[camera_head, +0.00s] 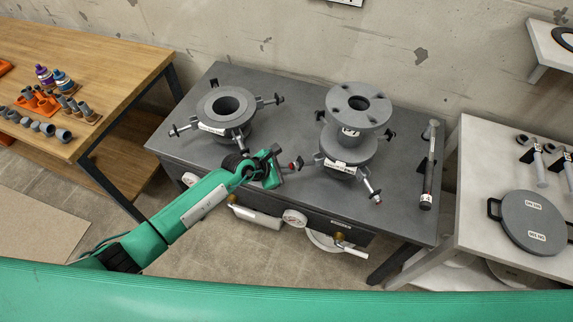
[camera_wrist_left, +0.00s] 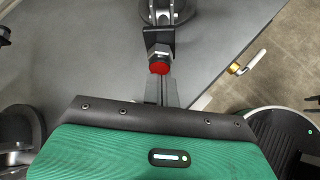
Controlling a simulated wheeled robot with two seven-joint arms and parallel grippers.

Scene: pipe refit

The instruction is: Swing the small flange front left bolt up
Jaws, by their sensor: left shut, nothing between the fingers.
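Two grey flange assemblies stand on the dark bench: a single flange (camera_head: 225,105) at left and a stacked one (camera_head: 349,152) at right. Both have swing bolts around them, and their labels are too small to read. The right assembly's front left bolt (camera_head: 297,165) points outward, swung down. My right gripper is out of view.
A dark torque tool (camera_head: 427,175) lies on the bench (camera_head: 240,75) at right. Gauges (camera_head: 295,218) and valves hang at the front edge. A wooden table (camera_head: 100,65) with small parts is at left. A light table (camera_head: 480,150) holds a round grey plate (camera_head: 533,222).

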